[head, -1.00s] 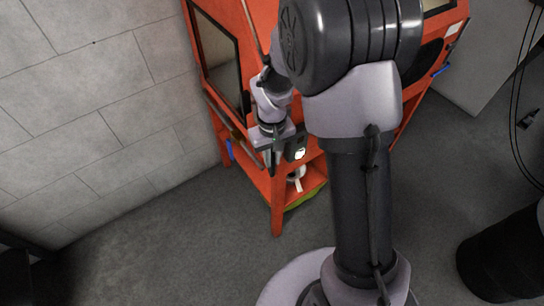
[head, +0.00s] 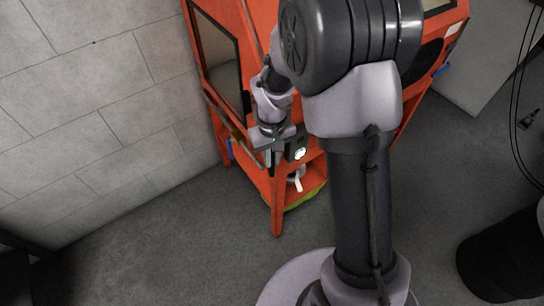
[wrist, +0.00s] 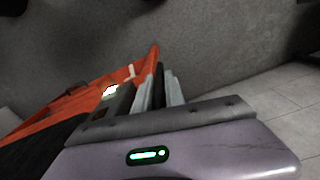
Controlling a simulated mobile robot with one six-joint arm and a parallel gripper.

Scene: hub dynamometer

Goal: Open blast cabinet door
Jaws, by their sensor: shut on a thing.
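The orange blast cabinet (head: 278,205) stands on legs ahead of me, partly hidden behind my arm. Its door (head: 215,50), with a dark-framed window, is on the cabinet's left side, facing the grey wall. My gripper (head: 274,158) is low at the cabinet's near corner, beside the door's near edge. In the wrist view my gripper (wrist: 158,92) has its grey fingers closed around a dark bar, which looks like the door handle. The contact itself is mostly hidden. The orange cabinet also shows beyond the fingers in the wrist view (wrist: 75,103).
A grey block wall (head: 90,110) stands to the left, with open floor (head: 175,225) between it and the cabinet. A white-lit fitting (head: 300,154) is on the cabinet front near my gripper. A black drum (head: 500,255) stands at the lower right.

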